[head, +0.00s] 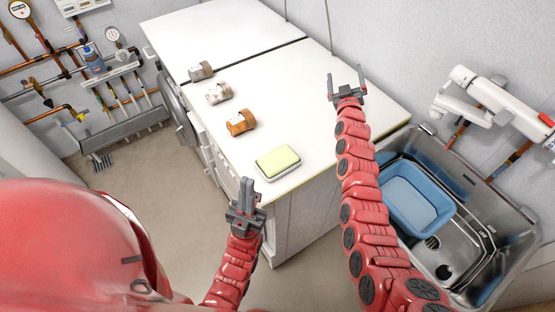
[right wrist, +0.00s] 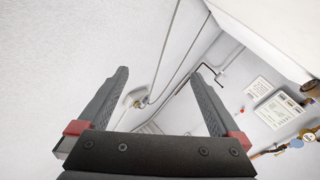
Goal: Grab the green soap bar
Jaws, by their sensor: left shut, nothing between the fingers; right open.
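The green soap bar (head: 278,158) lies in a pale dish (head: 281,172) near the front edge of the white top, in the head view. My left gripper (head: 246,187) is shut and empty, just left of and below the soap in the picture, apart from it. My right gripper (head: 346,80) is open and empty above the right part of the white top, farther back than the soap. In the right wrist view the right gripper's fingers (right wrist: 160,92) are spread with nothing between them. The soap does not show in that view.
A metal sink (head: 487,215) with a blue basin (head: 417,198) is at the right. Pipes line the left wall.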

